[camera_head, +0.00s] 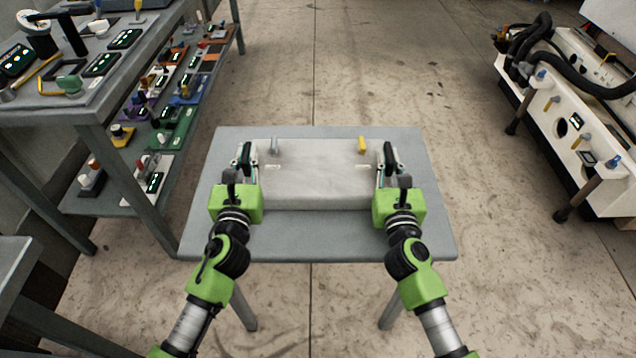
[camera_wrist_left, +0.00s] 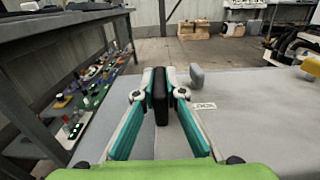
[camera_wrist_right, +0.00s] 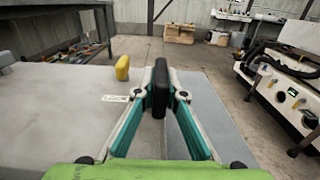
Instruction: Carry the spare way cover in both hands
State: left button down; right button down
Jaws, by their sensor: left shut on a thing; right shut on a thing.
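The way cover (camera_head: 318,178) is a flat light-grey box on a small grey table (camera_head: 310,245) in the head view. It has a grey knob near its back left corner and a yellow knob near its back right corner. My left gripper (camera_head: 246,158) is shut on its left edge; in the left wrist view the fingers (camera_wrist_left: 160,95) meet at the cover (camera_wrist_left: 240,115). My right gripper (camera_head: 387,158) is shut on its right edge; the right wrist view shows the fingers (camera_wrist_right: 160,88) against the cover (camera_wrist_right: 60,110). Its underside is hidden.
A workbench with a lower shelf (camera_head: 140,185) full of small devices stands at the left. A white machine with black hoses (camera_head: 570,120) stands at the right. The concrete floor (camera_head: 380,60) behind the small table is clear.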

pick_arm(q)
jog(key=c, duration=2.1)
grip_release()
pick_arm(e)
jog(key=c, duration=2.1)
grip_release()
pick_arm(q)
jog(key=shift+s, duration=0.3)
jog(key=s, duration=1.1)
jog(key=shift+s, duration=0.2)
pick_arm(e)
jog(key=shift+s, duration=0.15)
jog(key=s, duration=1.1)
jog(key=shift+s, duration=0.4)
pick_arm(q)
jog(key=shift+r+p, duration=0.15)
jog(key=shift+p, duration=0.15)
pick_arm(e)
jog(key=shift+r, duration=0.1)
